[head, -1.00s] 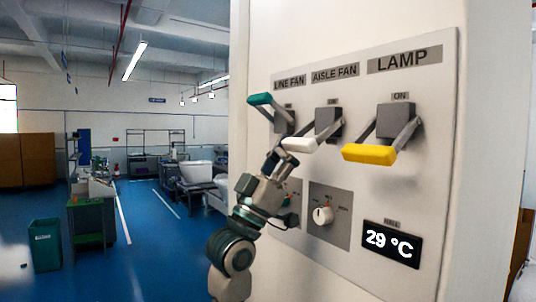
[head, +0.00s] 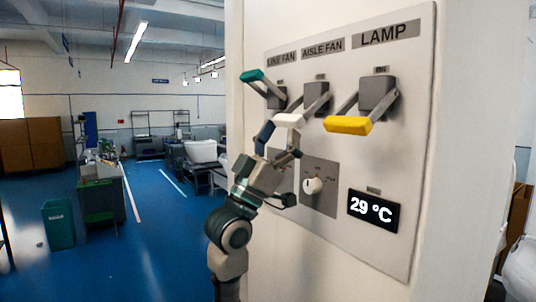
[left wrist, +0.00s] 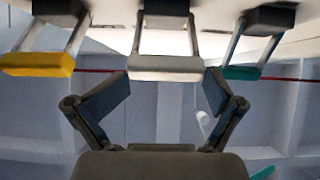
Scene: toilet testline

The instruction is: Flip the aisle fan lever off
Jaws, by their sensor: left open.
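The aisle fan lever has a white handle (head: 289,120) on two grey arms from a dark block (head: 316,95), under the AISLE FAN label (head: 323,48). Its handle juts out from the panel, lower than the block. My left gripper (head: 279,144) is open and empty just below the white handle. In the left wrist view, the white handle (left wrist: 166,68) lies beyond the gap between the spread fingertips of my left gripper (left wrist: 167,93). No contact is visible. My right gripper is not in view.
The line fan lever with a teal handle (head: 252,75) is at left, its handle higher. The lamp lever with a yellow handle (head: 348,125) is at right. Below are a rotary knob (head: 313,186) and a temperature display (head: 373,210).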

